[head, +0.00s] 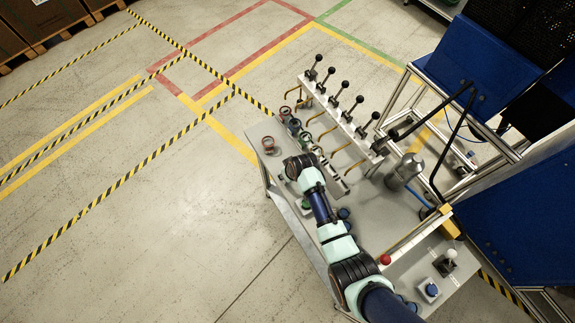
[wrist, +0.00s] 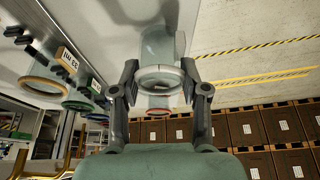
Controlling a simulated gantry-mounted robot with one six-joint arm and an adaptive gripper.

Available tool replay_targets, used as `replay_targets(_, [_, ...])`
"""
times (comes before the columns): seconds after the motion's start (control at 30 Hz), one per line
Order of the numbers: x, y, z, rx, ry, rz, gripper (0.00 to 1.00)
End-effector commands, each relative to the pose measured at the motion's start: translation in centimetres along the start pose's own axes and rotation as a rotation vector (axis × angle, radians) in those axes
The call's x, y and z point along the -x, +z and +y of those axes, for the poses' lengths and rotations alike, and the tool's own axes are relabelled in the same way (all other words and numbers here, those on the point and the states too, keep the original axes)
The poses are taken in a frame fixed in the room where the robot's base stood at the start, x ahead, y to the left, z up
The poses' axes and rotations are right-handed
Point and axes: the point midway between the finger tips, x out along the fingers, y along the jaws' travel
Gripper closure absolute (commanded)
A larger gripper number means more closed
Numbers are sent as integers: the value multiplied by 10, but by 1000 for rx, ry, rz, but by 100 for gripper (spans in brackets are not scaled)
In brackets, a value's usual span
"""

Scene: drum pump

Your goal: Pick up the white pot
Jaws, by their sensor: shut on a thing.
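The white pot (wrist: 164,52), a pale grey-white cylinder with a white rim, fills the upper middle of the wrist view. My gripper (wrist: 159,74) is shut on it, with one dark finger on each side near the rim. In the head view my gripper (head: 297,166) is over the left part of the grey table and hides the pot. Whether the pot touches the table cannot be told.
A red-rimmed pot (head: 268,144) stands at the table's left corner. Beyond my gripper, several coloured-rim pots line up below a rack (head: 345,120) of black-knobbed levers and brass spouts. A metal vessel (head: 405,171) stands to the right.

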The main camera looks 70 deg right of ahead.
Motion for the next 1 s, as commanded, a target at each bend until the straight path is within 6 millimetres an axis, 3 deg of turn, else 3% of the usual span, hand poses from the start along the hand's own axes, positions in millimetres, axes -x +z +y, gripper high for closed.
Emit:
replay_targets(0.5, [145, -61, 0, 1, 1, 5, 89])
replay_targets(0.7, [170, -70, 0, 0, 0, 2, 89])
replay_targets(1.0, [173, -72, 0, 0, 0, 1, 89])
